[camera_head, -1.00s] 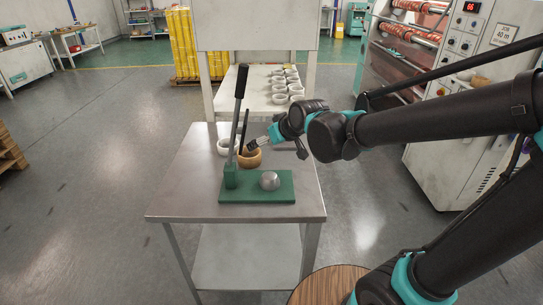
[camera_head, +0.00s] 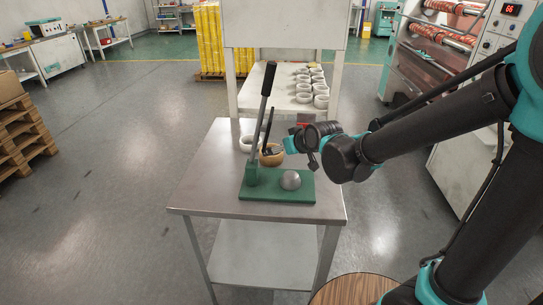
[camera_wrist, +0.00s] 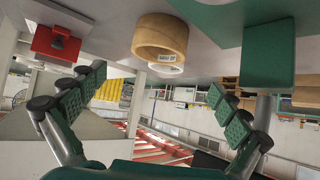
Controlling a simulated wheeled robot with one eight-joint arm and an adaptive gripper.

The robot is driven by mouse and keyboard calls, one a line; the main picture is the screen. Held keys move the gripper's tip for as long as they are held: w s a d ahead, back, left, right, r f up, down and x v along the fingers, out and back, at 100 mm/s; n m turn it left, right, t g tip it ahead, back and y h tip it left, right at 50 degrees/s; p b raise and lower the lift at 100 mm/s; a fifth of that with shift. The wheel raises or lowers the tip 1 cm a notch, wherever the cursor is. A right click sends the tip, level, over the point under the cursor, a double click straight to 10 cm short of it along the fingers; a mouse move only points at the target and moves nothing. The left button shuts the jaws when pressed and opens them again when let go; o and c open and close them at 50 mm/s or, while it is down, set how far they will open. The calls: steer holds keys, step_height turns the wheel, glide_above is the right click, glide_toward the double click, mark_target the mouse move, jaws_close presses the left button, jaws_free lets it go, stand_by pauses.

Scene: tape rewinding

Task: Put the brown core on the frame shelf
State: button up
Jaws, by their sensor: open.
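The brown core (camera_head: 271,158), a short tan ring, stands on the metal table behind the green press. In the wrist view, which looks upside down, the brown core (camera_wrist: 160,36) with a small label is at the top centre, beyond the fingertips and not between them. My gripper (camera_wrist: 160,95) is open and empty, its two fingers wide apart. In the head view my gripper (camera_head: 278,150) is close by the core's right side, partly hidden by the wrist; I cannot tell whether they touch. The frame shelf (camera_head: 262,100) is behind the table and holds several white cores.
A white core (camera_head: 246,143) stands behind and left of the brown one. A red object (camera_wrist: 55,43) shows in the wrist view. The table's left front (camera_head: 205,195) is clear.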

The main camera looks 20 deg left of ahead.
mark_target(274, 161)
steer(key=shift+x, duration=2.3)
steer(key=shift+d+x, duration=0.2)
steer(key=shift+x, duration=2.4)
steer(key=shift+f, duration=0.15)
steer(key=shift+c, duration=0.6)
steer(key=c, duration=1.2)
